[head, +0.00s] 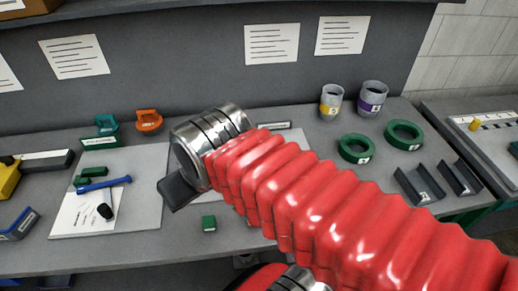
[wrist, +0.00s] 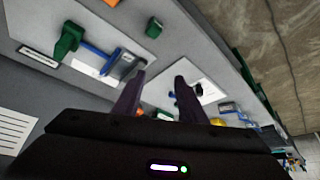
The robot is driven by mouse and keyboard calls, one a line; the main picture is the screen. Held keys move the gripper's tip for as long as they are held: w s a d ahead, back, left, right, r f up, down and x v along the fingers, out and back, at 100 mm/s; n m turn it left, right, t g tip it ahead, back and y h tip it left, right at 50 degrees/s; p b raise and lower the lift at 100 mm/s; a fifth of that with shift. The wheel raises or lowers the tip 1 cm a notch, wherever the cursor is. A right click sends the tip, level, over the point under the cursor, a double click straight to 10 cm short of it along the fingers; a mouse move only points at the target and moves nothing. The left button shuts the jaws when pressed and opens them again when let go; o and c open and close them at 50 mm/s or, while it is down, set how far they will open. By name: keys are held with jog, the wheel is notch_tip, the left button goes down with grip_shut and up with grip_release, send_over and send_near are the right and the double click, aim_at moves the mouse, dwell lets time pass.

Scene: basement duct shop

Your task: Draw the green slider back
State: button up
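The green slider (wrist: 68,40) shows in the wrist view as an upright green piece on a pale panel (wrist: 100,18). A blue bar (wrist: 98,56) and a dark grey piece (wrist: 126,66) lie beside it; how they join is unclear. My gripper (wrist: 160,80) is open, with nothing seen between its two dark fingers. The slider stands to the left of the fingers in that view, apart from them. In the head view my gripper (head: 178,190) is over the bench, and my red arm covers most of the panel (head: 170,150), hiding the slider.
A small green block (head: 209,222) lies near the bench front. Green rings (head: 404,134), two cups (head: 372,98) and grey channels (head: 419,186) stand right.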

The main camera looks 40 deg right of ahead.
jog(key=w+d+m+g+h, duration=0.1)
jog(key=w+d+m, duration=0.1)
jog(key=d, duration=1)
jog(key=w+d+f+m+g+h, duration=0.1)
jog(key=w+d+m, duration=0.2)
jog(key=d, duration=0.9)
jog(key=shift+d+m+h, duration=0.25)
jog(key=shift+m+h, duration=0.05)
jog(key=shift+m, duration=0.6)
jog(key=shift+w, duration=0.1)
jog(key=x, duration=1.3)
jog(key=shift+w+f, duration=0.15)
jog(key=shift+f, duration=0.25)
jog(key=shift+c, duration=0.4)
grip_shut()
